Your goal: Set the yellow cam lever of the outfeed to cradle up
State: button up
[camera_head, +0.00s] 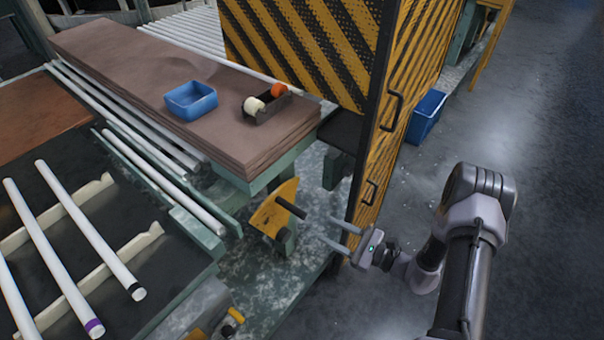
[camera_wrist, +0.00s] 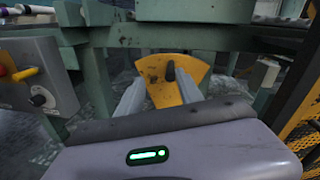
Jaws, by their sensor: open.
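The yellow cam lever (camera_head: 268,213) is a fan-shaped yellow plate with a black handle (camera_head: 291,207), mounted low on the green frame below the brown board stack. The handle sticks out towards my gripper (camera_head: 324,227). My gripper is open and empty, its two fingers pointing at the lever from the right with a gap before the handle. In the wrist view the yellow plate (camera_wrist: 160,92) lies ahead between the fingers, and the dark handle end (camera_wrist: 170,71) is nearer the right finger. The lever's pivot and any position marks cannot be made out.
A yellow-and-black striped guard door (camera_head: 372,190) stands close behind my gripper. A grey control box (camera_wrist: 38,82) with knobs is left in the wrist view. White glass tubes (camera_head: 90,235) lie on the left rack. A blue tray (camera_head: 190,100) sits on the boards. Open floor lies right.

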notch_tip(320, 180, down, 3)
jog(key=w+d+m+t+h, duration=0.1)
jog(key=m+t, duration=0.1)
jog(key=b, duration=0.4)
send_near(277, 199)
jog(key=x, duration=0.2)
jog(key=f+x, duration=0.1)
jog(key=x, duration=0.2)
jog(key=shift+w, duration=0.35)
jog(key=shift+w+a, duration=0.2)
jog(key=shift+w, duration=0.05)
grip_shut()
